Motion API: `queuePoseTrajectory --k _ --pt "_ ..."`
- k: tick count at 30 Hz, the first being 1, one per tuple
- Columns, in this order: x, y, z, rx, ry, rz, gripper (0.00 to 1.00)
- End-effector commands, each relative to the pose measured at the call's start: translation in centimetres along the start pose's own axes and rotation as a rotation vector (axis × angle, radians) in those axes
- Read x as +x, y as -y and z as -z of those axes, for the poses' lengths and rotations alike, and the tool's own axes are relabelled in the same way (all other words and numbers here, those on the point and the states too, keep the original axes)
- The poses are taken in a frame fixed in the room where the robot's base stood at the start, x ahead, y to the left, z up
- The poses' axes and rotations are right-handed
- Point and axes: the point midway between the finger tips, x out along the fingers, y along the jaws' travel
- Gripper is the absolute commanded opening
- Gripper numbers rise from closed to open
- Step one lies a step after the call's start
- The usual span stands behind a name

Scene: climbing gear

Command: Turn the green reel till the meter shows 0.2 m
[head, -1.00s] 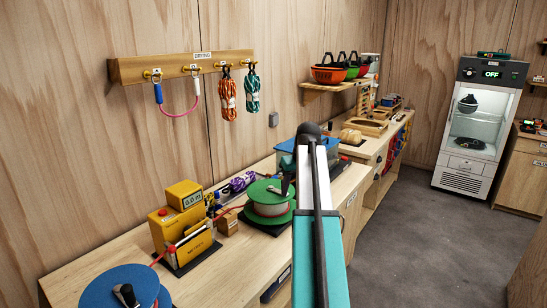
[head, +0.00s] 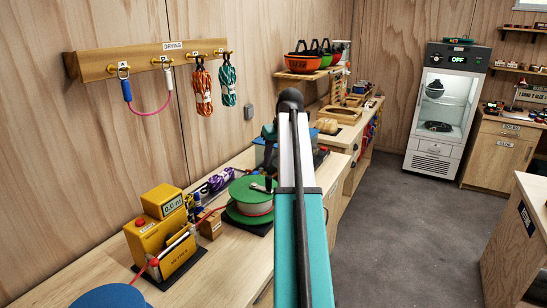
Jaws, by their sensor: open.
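The green reel (head: 242,194), with pale line wound on it, lies flat on the bench to the right of the meter. Its crank is near the top, partly hidden by my gripper. The yellow meter (head: 160,235) stands on a dark base and its display (head: 173,205) reads 0.0 m. The blue reel (head: 108,297) is cut off at the bottom edge. Red rope shows between the reels and the meter. My gripper (head: 268,182) is open, hanging down over the right side of the green reel, close to its crank. Whether it touches the crank is unclear.
A small wooden block (head: 211,224) and a purple rope bundle (head: 218,182) lie between meter and green reel. A blue box (head: 262,152) stands behind the reel, partly hidden by my arm. Ropes hang from the drying rack (head: 150,60). Floor (head: 400,230) at right is clear.

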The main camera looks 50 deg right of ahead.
Motion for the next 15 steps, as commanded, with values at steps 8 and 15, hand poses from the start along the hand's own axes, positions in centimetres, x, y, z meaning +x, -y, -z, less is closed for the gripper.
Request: queuePoseTrajectory --k 8,15 --pt "1.2 0.7 0.2 -0.008 0.002 0.004 0.42" --pt "3.5 0.9 0.2 -0.009 0.001 0.004 0.42"
